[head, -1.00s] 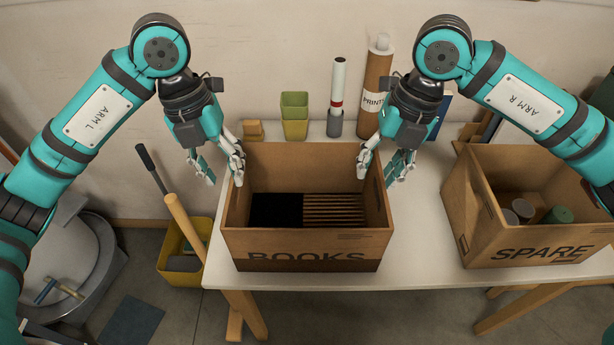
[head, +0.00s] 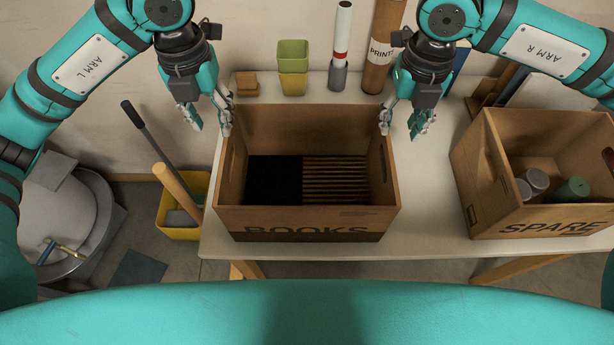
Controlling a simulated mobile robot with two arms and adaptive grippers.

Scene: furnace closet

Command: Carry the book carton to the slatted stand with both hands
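The book carton (head: 306,220), an open brown box marked BOOKS, stands upright on the white table (head: 430,215). Inside it are a black block (head: 275,180) and brown striped contents (head: 335,180). My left gripper (head: 211,125) is at the carton's left rim, fingers pointing down and spread, with nothing visible between the tips. My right gripper (head: 402,128) is at the right rim in the same pose, fingers spread. I cannot tell whether either gripper touches the carton. No slatted stand is recognisable in view.
A SPARE box (head: 540,222) with cans stands at the right of the table. Green pots (head: 293,68), a white tube (head: 342,40) and a PRINTS tube (head: 383,50) stand behind the carton. A yellow bin (head: 180,228) with long handles is on the floor at left.

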